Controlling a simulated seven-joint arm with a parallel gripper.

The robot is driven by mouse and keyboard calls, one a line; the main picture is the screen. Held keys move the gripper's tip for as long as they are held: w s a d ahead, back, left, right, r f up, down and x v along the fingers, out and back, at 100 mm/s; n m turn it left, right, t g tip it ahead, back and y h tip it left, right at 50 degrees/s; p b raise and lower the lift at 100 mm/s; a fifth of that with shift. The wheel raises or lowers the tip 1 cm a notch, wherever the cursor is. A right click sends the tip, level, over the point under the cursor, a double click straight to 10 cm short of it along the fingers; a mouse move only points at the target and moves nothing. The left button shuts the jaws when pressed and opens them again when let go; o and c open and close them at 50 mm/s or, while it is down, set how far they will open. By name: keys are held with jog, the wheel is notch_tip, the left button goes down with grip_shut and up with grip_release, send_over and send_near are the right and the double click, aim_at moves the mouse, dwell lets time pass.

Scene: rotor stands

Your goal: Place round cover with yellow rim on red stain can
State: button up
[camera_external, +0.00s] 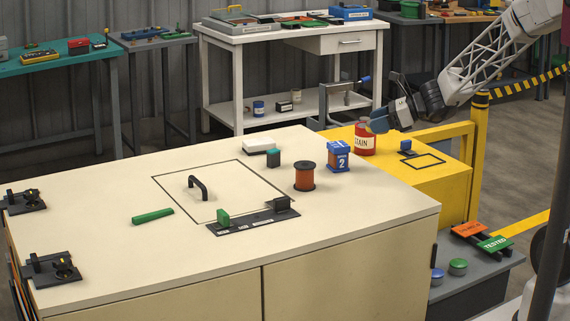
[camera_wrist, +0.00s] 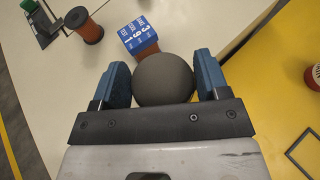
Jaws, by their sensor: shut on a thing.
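My gripper (camera_external: 383,118) is at the upper right, in front of the white lattice arm. In the wrist view my gripper (camera_wrist: 162,80) has its two blue fingers shut on a round, plain dark grey thing (camera_wrist: 163,78), which I take to be the round cover. In the external view the held thing cannot be made out. The red stain can (camera_external: 364,140) stands upright on the yellow surface, just below and left of the gripper. It also shows, cut off, at the right edge of the wrist view (camera_wrist: 312,76).
A blue numbered box (camera_external: 339,157) and a copper-coloured spool (camera_external: 304,177) stand on the cream cabinet top (camera_external: 370,215) near the can.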

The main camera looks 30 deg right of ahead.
jog(key=w+d+f, duration=0.3)
jog(key=w+d, duration=0.5)
jog(key=d, duration=0.1)
jog(key=w+d+f, duration=0.3)
jog(key=w+d, duration=0.5)
jog(key=d, duration=0.2)
send_over(365, 139)
jog(key=w+d, duration=0.3)
jog(key=shift+s+a+f, duration=0.1)
jog(key=shift+a+f, duration=0.15)
jog(key=shift+f, duration=0.45)
jog(key=shift+f, duration=1.75)
jog(key=shift+f, duration=0.2)
jog(key=o, duration=1)
